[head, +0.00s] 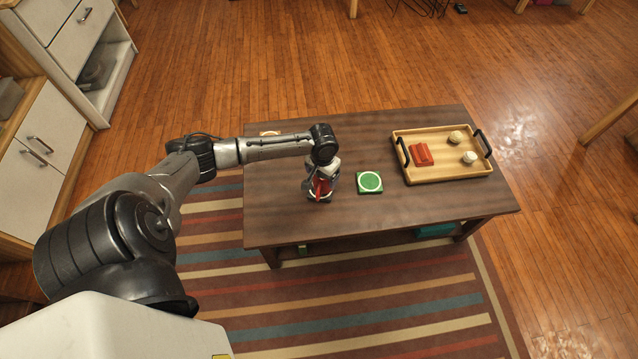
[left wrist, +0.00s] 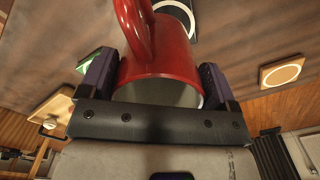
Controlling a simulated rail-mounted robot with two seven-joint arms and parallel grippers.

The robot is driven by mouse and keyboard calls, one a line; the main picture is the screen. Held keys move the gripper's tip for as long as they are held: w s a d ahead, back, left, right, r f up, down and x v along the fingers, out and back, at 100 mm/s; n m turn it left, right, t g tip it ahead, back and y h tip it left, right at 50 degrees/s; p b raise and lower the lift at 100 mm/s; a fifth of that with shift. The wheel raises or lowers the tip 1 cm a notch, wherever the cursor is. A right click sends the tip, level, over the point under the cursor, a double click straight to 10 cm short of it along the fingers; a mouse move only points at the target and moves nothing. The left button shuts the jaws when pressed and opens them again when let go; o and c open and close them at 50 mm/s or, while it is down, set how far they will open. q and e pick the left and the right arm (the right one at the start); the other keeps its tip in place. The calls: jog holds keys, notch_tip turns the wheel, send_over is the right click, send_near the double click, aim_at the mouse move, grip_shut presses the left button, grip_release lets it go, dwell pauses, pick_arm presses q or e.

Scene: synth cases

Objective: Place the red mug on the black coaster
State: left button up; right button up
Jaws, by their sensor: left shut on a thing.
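My left gripper (head: 322,192) is shut on the red mug (head: 321,187), over the near left-centre part of the table. In the left wrist view the mug (left wrist: 166,58) sits between the two dark fingers of my gripper (left wrist: 156,82), its open rim facing the camera and its handle toward the picture's top. The black coaster (left wrist: 183,9) with a white ring shows partly behind the mug in that view. In the head view I cannot make it out; the gripper and mug likely cover it. Whether the mug touches it I cannot tell. My right gripper is not in view.
A green coaster (head: 370,182) lies just right of the gripper. A wooden coaster (left wrist: 282,72) with a pale ring lies apart, at the wrist view's right. A wooden tray (head: 440,174) holds a red object (head: 421,155) and two small round things. The table's (head: 400,222) near right part is clear.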

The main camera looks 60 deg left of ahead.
pick_arm(q)
jog(key=shift+a+f, duration=0.2)
jog(key=shift+a, duration=0.3)
jog(key=shift+a+f, duration=0.2)
jog(key=shift+a, duration=0.3)
jog(key=shift+s+d+f+b, duration=0.1)
jog(key=shift+d+f+b, duration=0.05)
jog(key=shift+f+b, duration=0.45)
notch_tip(320, 180, down, 3)
jog(key=shift+r+b, duration=0.1)
jog(key=shift+b, duration=1.05)
jog(key=o, duration=0.9)
